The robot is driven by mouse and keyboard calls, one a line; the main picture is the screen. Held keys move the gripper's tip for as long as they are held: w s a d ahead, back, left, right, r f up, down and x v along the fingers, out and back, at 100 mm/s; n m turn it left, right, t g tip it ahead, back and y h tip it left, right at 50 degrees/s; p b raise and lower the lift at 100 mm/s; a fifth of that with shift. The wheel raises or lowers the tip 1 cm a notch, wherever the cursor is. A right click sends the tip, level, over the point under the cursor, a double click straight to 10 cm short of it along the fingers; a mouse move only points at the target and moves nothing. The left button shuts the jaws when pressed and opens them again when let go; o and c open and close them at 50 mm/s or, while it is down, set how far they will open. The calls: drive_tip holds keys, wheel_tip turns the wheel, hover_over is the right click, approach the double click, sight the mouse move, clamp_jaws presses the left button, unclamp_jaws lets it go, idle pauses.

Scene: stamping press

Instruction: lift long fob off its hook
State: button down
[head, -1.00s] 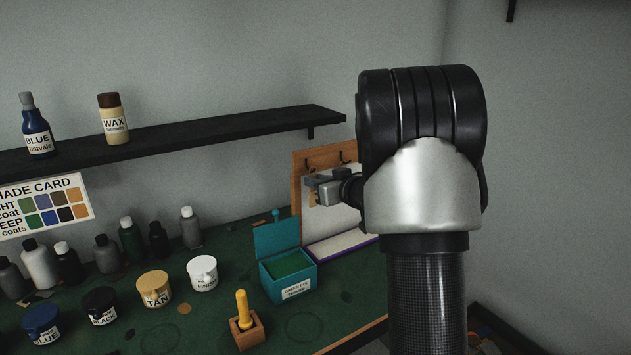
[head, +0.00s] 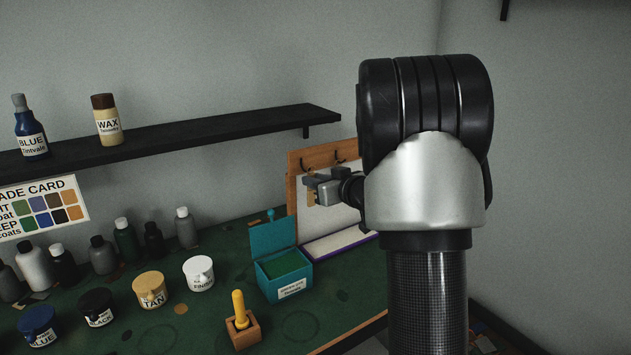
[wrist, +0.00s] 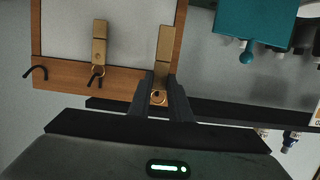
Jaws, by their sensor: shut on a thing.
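My gripper (wrist: 160,94) is shut on a long tan wooden fob (wrist: 164,55) by its ring end, in front of the hook board (wrist: 70,78). The fob and its brass ring show between the fingers in the wrist view. In the head view my gripper (head: 311,181) is at the board, with the fob (head: 311,198) hanging below it. A second tan fob (wrist: 99,48) hangs by its ring on the middle hook (wrist: 95,82). Another hook (wrist: 37,72) is bare. The held fob's hook is hidden by my fingers, so I cannot tell whether the ring touches it.
A teal open box (head: 286,275) stands left of the board, and a yellow-handled tool in a wooden block (head: 241,331) stands in front. Lidded pots and bottles line the green bench. A black shelf (head: 180,132) runs along the wall above.

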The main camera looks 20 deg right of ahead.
drive_tip(key=shift+p+v, duration=0.5)
drive_tip(key=shift+v, duration=2.05)
